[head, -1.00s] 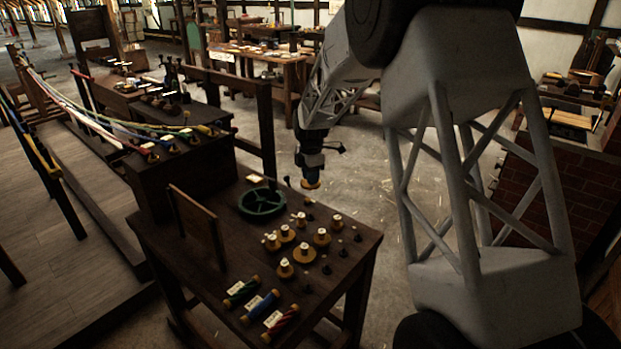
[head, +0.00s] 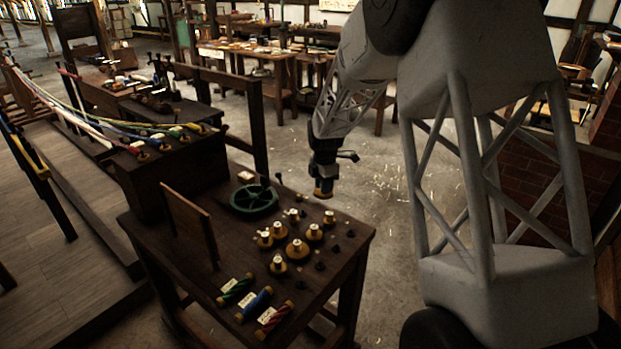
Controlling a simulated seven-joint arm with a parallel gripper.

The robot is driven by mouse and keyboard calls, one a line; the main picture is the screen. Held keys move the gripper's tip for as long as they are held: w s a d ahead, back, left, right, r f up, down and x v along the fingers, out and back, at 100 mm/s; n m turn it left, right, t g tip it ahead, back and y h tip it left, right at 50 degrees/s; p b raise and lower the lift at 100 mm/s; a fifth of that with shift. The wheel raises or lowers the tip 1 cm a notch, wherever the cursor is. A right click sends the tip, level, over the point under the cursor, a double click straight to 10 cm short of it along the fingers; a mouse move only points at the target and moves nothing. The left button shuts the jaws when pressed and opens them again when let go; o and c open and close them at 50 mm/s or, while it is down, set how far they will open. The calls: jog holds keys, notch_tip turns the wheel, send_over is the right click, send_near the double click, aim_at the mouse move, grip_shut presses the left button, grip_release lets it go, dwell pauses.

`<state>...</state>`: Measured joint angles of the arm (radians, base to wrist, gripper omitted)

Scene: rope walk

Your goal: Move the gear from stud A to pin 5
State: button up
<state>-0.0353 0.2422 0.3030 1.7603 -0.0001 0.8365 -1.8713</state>
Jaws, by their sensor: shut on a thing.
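My gripper (head: 323,184) is shut on a small brass-coloured gear (head: 323,195), seen nearly edge-on at its tip. The gear hangs above the far right edge of the dark wooden table, clear of the gears below. Several brass gears with white tags, such as one gear (head: 298,249), sit on the table top (head: 190,258). Bare dark pins, such as one pin (head: 320,266), stand along the right side. Labels for stud A and pin 5 are too small to read.
An upright wooden board (head: 190,225) stands at the left. Several coloured spools (head: 254,304) lie at the front.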

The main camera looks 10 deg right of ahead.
jog(key=s+d+f, duration=0.1)
jog(key=s+d, duration=0.1)
jog(key=s+d+f, duration=0.1)
jog(key=s+d, duration=0.2)
jog(key=s+d+f, duration=0.1)
jog(key=s+d, duration=0.1)
jog(key=d, duration=0.1)
jog(key=shift+s+f, duration=0.2)
jog(key=shift+f, duration=0.15)
jog(key=shift+f, duration=0.35)
jog(key=shift+f, duration=2.65)
jog(key=shift+f, duration=0.6)
dwell(0.3)
jog(key=o, duration=0.9)
jog(key=shift+r, duration=0.15)
